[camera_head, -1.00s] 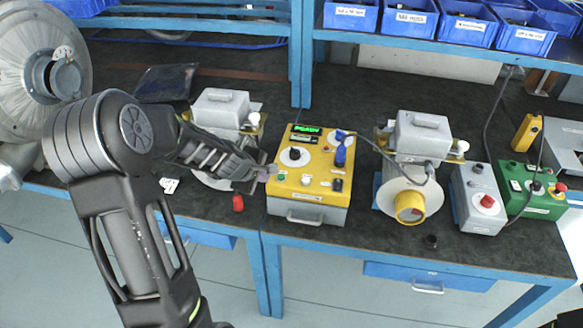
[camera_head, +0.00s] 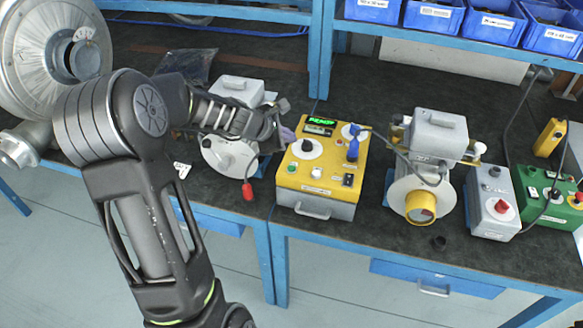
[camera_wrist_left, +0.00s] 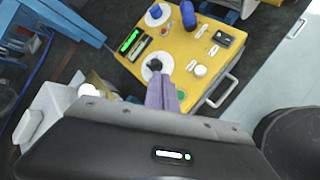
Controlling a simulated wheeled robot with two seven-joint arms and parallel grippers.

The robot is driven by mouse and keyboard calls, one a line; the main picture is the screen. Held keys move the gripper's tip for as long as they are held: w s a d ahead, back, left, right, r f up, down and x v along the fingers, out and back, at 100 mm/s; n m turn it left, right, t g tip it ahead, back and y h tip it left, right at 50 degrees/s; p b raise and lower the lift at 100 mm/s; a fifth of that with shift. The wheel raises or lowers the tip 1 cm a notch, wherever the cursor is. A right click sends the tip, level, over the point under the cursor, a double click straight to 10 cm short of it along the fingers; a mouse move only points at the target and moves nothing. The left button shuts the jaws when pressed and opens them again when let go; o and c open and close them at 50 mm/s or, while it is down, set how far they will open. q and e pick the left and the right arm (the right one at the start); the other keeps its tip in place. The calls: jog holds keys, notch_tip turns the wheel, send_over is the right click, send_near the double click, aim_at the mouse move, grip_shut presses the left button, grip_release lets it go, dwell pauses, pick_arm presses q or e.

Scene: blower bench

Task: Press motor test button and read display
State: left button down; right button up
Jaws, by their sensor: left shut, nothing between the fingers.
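The yellow test box (camera_head: 343,184) stands on the bench, with a green-lit display (camera_head: 321,121) at its back left; the text looks like READY. A black knob on a white dial (camera_head: 306,148), a green button (camera_head: 292,168) and a white button (camera_head: 316,172) are on its top. My left gripper (camera_head: 287,134) is shut and empty at the box's left edge, beside the dial. In the left wrist view its fingertips (camera_wrist_left: 161,93) appear near the knob (camera_wrist_left: 154,64) and green button (camera_wrist_left: 182,95); contact cannot be told. My right gripper is not in view.
A blower motor (camera_head: 228,155) stands left of the box, close behind my left gripper. Another motor (camera_head: 432,135) with a yellow-ringed outlet stands right, then a grey box (camera_head: 492,203) and a green box (camera_head: 548,203). A red plug (camera_head: 248,191) lies near the front edge.

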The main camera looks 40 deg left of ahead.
aim_at(289, 169)
pick_arm(q)
notch_tip(289, 169, down, 8)
jog(key=b, duration=0.6)
jog(key=shift+f+b, duration=0.15)
jog(key=shift+b, duration=0.25)
dwell(1.5)
jog(key=shift+f+b, duration=0.4)
jog(key=shift+b, duration=0.05)
jog(key=shift+f+b, duration=0.4)
dwell(0.5)
jog(key=shift+r, duration=0.1)
jog(key=shift+r+p, duration=0.7)
jog(key=shift+r, duration=0.05)
